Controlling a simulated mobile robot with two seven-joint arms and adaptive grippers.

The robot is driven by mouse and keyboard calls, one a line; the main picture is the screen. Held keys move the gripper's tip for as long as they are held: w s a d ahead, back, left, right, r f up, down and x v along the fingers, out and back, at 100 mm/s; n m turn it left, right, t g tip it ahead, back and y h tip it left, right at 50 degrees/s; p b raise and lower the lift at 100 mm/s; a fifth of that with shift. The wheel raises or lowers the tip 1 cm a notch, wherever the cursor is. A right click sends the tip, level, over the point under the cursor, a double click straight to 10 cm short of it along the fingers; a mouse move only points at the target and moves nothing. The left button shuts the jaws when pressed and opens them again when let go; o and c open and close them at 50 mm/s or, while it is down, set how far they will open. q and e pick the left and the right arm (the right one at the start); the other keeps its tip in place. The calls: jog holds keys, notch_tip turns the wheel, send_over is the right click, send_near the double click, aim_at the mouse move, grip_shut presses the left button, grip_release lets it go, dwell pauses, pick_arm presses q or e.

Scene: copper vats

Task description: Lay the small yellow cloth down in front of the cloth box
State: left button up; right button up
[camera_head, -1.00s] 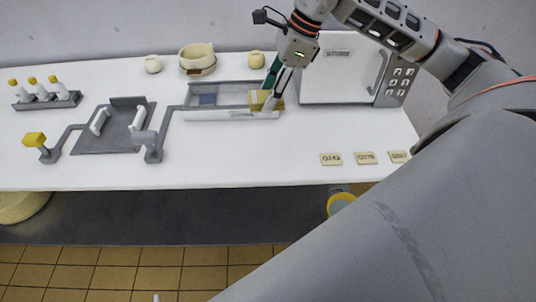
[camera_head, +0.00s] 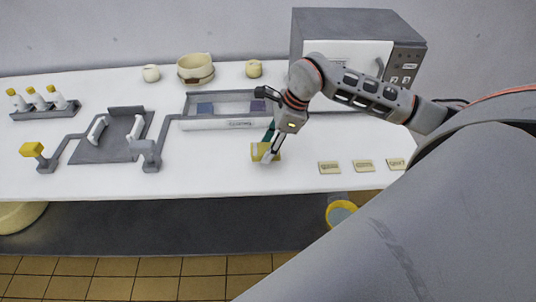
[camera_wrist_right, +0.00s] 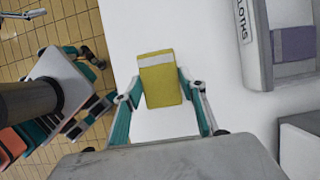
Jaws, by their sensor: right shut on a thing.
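The small yellow cloth (camera_head: 264,152) is held in my right gripper (camera_head: 268,155), over the white counter in front of the cloth box (camera_head: 225,124). In the right wrist view the cloth (camera_wrist_right: 159,80) is a flat yellow rectangle with a pale stripe near its far end. The fingers of my right gripper (camera_wrist_right: 162,92) are on either side of its near part. Whether the cloth touches the counter, I cannot tell. The box is a grey tray with a white labelled front, also at the right of the wrist view (camera_wrist_right: 256,60). My left gripper is not in view.
Purple-blue cloths (camera_head: 205,108) lie in the box. Several small labelled tags (camera_head: 363,166) lie to the right, with a microwave-like appliance (camera_head: 345,42) behind. A grey stand with a yellow knob (camera_head: 32,149) is at the left. The counter front before the box is clear.

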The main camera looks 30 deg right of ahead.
notch_tip(320, 180, down, 4)
jog(key=shift+r, duration=0.15)
jog(key=o, duration=1.1)
